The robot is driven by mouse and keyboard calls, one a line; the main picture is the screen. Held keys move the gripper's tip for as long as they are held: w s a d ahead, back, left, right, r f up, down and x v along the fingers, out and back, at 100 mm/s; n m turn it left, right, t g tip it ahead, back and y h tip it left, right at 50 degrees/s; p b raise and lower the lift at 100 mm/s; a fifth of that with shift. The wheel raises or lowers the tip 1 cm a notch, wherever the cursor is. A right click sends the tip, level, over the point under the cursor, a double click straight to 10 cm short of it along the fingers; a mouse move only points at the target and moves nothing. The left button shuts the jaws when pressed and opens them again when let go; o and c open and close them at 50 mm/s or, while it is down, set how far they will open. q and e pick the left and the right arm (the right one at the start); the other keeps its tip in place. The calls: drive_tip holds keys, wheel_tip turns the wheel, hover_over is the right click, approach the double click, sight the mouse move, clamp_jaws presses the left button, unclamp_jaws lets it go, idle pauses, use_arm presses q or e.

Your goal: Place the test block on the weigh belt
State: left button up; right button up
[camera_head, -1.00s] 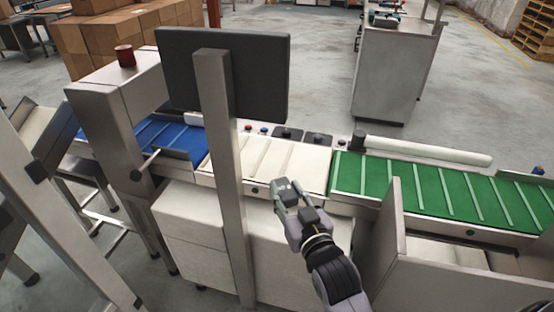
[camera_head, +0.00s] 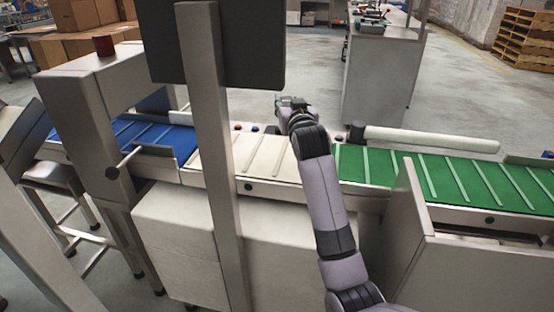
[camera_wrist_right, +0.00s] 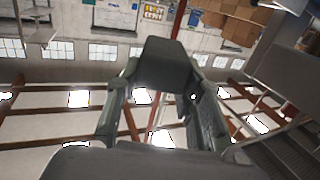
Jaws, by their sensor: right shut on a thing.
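The weigh belt is the cream belt section (camera_head: 240,152) between the blue belt and the green belt in the head view. My right arm reaches over its right end. My right gripper (camera_head: 291,104) is beyond the belt's far edge, above the machine's back side. In the right wrist view, its two fingers (camera_wrist_right: 160,100) are closed on a dark grey block, the test block (camera_wrist_right: 165,62), held at the fingertips. In the head view the block is hard to make out from the gripper. The belt's visible part is bare. My left gripper is not in view.
A blue belt (camera_head: 160,138) lies left and a green belt (camera_head: 450,180) right. A monitor post (camera_head: 215,150) stands in front of the weigh belt. Red and blue buttons (camera_head: 246,128) sit behind it. A white roller (camera_head: 430,140) lies behind the green belt.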

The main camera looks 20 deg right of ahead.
drive_tip(key=b, duration=0.2)
hover_over(287, 165)
wheel_tip(287, 165, down, 12)
drive_tip(key=shift+f, duration=0.25)
wheel_tip(287, 165, down, 4)
drive_tip(key=shift+r+b, duration=0.15)
drive_tip(key=shift+b, duration=0.35)
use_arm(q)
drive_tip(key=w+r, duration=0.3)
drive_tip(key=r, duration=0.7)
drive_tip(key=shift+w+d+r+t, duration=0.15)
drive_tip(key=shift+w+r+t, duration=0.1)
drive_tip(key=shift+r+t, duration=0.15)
use_arm(e)
drive_tip(key=shift+f, duration=0.3)
drive_tip(key=o, duration=1.2)
drive_tip(key=shift+f, duration=0.1)
drive_tip(key=shift+c, duration=0.2)
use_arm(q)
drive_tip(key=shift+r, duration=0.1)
